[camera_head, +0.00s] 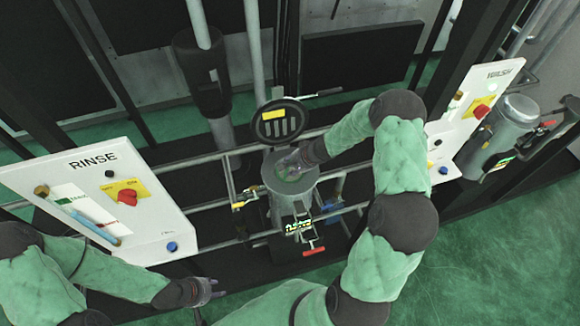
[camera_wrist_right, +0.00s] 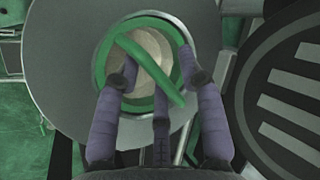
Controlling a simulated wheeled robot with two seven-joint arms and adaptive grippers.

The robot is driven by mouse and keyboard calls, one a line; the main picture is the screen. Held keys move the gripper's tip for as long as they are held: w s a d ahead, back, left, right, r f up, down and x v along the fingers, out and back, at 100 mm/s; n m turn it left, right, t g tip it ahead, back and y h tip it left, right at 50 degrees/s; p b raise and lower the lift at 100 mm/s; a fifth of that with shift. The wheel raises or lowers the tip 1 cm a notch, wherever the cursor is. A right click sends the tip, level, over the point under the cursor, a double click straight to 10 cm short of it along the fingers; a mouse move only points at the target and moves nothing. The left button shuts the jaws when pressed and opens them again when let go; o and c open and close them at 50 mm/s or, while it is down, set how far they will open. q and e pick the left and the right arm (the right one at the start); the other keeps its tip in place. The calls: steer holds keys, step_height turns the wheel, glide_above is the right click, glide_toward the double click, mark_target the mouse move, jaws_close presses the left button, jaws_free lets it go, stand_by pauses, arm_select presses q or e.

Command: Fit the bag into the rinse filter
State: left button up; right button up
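The rinse filter (camera_head: 283,215) is a grey upright canister at the middle of the head view, and its round lid (camera_head: 280,122) stands open behind it. The bag (camera_wrist_right: 148,103), with a green ring, green bar handle and pale inside, sits in the filter's round mouth in the right wrist view. How deep it sits is hard to tell. My right gripper (camera_wrist_right: 158,68) is over the mouth, its purple fingers spread around the handle and near the ring; it also shows in the head view (camera_head: 292,164). My left gripper (camera_head: 212,290) is low, left of the filter, apart from it.
A white RINSE panel (camera_head: 95,195) with a red knob and blue button is at the left. A WASH panel (camera_head: 470,110) and a second canister (camera_head: 508,130) are at the right. Pipes and valves surround the filter. Green floor (camera_head: 500,245) is open at lower right.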

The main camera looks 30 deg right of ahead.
steer(key=shift+r, duration=0.1)
steer(key=shift+r, duration=0.25)
steer(key=p+v, duration=0.1)
steer(key=v, duration=0.9)
steer(key=s+a+f+n+g, duration=0.1)
steer(key=s+a+f+n, duration=0.2)
steer(key=s+a+f, duration=0.2)
steer(key=s+a+f+n+g, duration=0.2)
steer(key=s+a+f, duration=0.4)
steer(key=a, duration=0.6)
steer(key=s+a+f+n+g, duration=0.2)
steer(key=s+a+f+n, duration=0.2)
steer(key=s+a, duration=0.4)
steer(key=shift+s+a+f+y, duration=0.2)
steer(key=shift+a+f+y, duration=0.1)
steer(key=shift+f, duration=0.5)
steer(key=shift+f, duration=0.1)
step_height(320, 180, down, 23)
steer(key=b, duration=2.2)
steer(key=shift+b, duration=0.35)
